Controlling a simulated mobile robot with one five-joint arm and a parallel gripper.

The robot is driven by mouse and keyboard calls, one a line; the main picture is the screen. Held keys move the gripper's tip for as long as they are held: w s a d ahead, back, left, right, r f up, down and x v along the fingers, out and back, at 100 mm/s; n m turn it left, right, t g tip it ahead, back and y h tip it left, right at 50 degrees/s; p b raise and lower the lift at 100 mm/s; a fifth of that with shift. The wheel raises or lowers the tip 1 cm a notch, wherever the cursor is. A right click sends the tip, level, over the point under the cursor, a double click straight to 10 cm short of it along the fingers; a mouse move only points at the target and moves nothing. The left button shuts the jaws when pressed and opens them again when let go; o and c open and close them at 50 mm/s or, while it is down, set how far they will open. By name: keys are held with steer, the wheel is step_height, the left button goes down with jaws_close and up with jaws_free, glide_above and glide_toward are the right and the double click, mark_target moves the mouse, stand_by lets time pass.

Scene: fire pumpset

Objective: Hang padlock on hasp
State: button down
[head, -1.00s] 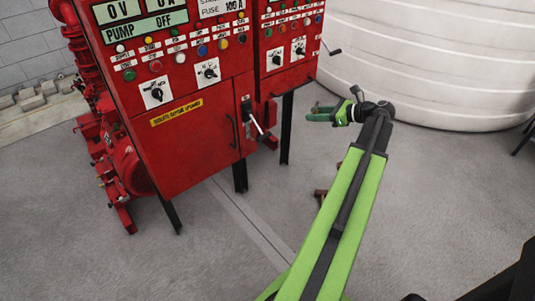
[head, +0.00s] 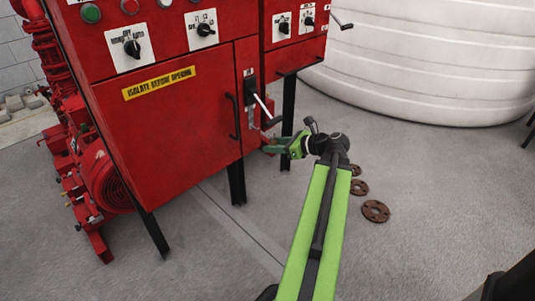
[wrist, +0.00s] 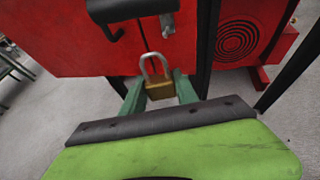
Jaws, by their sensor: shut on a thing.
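My gripper (head: 270,146) is beside the lower right part of the red cabinet in the head view. In the wrist view its green fingers (wrist: 159,90) are shut on a brass padlock (wrist: 159,90). The padlock's grey shackle points up, clear of the fingers. A small grey metal tab (wrist: 167,22), apparently the hasp, is above the shackle and apart from it. In the head view a grey plate (head: 250,119) sits below the switch lever. The padlock cannot be made out in the head view.
The red cabinet (head: 170,125) has a black door handle (head: 233,115) and a protruding switch lever (head: 262,106). Black legs (head: 236,183) stand beneath it. Rusty flanges (head: 375,211) lie on the floor at right. A white tank (head: 420,70) stands behind.

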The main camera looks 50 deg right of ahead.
mark_target(251, 135)
steer(key=shift+w, duration=0.25)
steer(key=shift+w+d+f+b, duration=0.1)
steer(key=shift+w+f+b, duration=0.05)
steer(key=shift+w, duration=1.2)
steer(key=shift+w+d+f+b, duration=0.15)
steer(key=shift+w, duration=1.15)
steer(key=shift+w+d+f+b, duration=0.1)
steer(key=shift+w+f+b, duration=0.05)
steer(key=shift+w, duration=1.2)
steer(key=shift+w+r, duration=0.1)
steer(key=shift+w, duration=0.3)
steer(key=c, duration=1)
jaws_free()
steer(key=shift+o, duration=0.7)
steer(key=shift+d+r, duration=0.1)
steer(key=shift+s+d+r, duration=0.1)
steer(key=shift+s, duration=0.15)
steer(key=p+v, duration=0.6)
steer(key=v, duration=1.2)
steer(key=shift+s+a+f+p, duration=0.15)
steer(key=shift+a+f+p, duration=0.1)
steer(key=shift+f+p, duration=0.2)
